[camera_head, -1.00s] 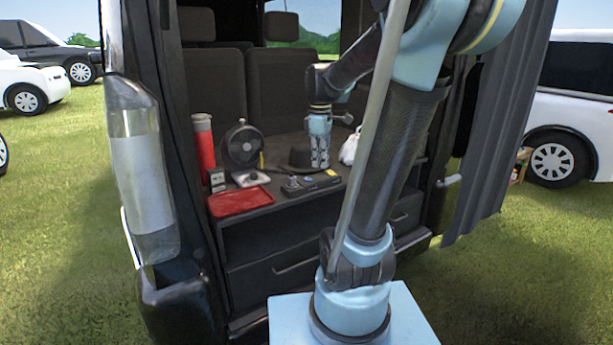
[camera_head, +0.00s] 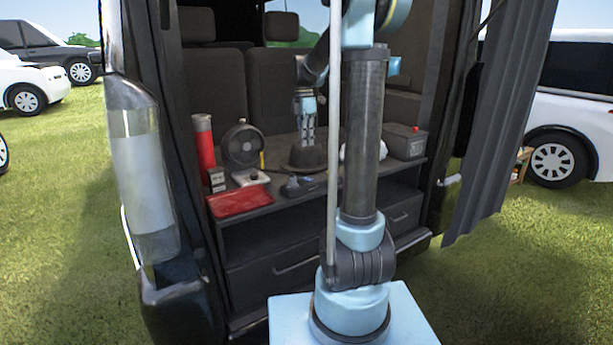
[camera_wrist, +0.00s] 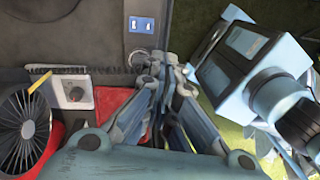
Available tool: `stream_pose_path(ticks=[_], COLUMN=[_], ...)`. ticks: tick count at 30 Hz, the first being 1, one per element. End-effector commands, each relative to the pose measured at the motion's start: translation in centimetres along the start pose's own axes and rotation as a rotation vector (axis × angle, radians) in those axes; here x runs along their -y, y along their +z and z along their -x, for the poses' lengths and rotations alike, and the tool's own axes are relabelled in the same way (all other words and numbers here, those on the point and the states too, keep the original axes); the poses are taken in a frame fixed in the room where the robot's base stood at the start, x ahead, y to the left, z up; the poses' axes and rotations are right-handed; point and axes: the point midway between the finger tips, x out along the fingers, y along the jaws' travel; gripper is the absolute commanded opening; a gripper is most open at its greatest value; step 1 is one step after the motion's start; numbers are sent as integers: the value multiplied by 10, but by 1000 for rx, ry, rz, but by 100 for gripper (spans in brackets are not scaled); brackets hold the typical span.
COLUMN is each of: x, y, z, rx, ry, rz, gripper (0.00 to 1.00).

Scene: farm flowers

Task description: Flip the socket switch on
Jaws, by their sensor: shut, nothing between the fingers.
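My gripper (camera_head: 307,143) is shut and empty, pointing down just above the dark hat in the head view. Its closed fingertips also show in the wrist view (camera_wrist: 168,62). A white box (camera_head: 250,177) with a dark round part lies on the shelf, left of my gripper and near the fan. It shows in the wrist view (camera_wrist: 73,92), left of the fingers. A blue panel with white marks (camera_wrist: 141,24) shows above the fingertips in the wrist view. I cannot tell which piece is the socket switch.
A round fan (camera_head: 242,146), a red cylinder (camera_head: 203,143) and a red tray (camera_head: 240,201) stand left on the van's shelf. The hat (camera_head: 305,159) is under my gripper. A dark grey box (camera_head: 404,142) stands right. The van's door frames flank the opening.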

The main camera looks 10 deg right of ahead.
Motion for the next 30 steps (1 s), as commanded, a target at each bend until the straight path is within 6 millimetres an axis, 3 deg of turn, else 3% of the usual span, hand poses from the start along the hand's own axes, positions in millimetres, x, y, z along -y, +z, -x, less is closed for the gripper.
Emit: stream_pose_path(ticks=[7,22,30], x=[-23,-26,-26], y=[4,4,4], z=[-1,-3,-30], rx=[-2,-3,-3], ry=[-17,-20,-19], rz=[105,123,123], gripper=[0,0,0])
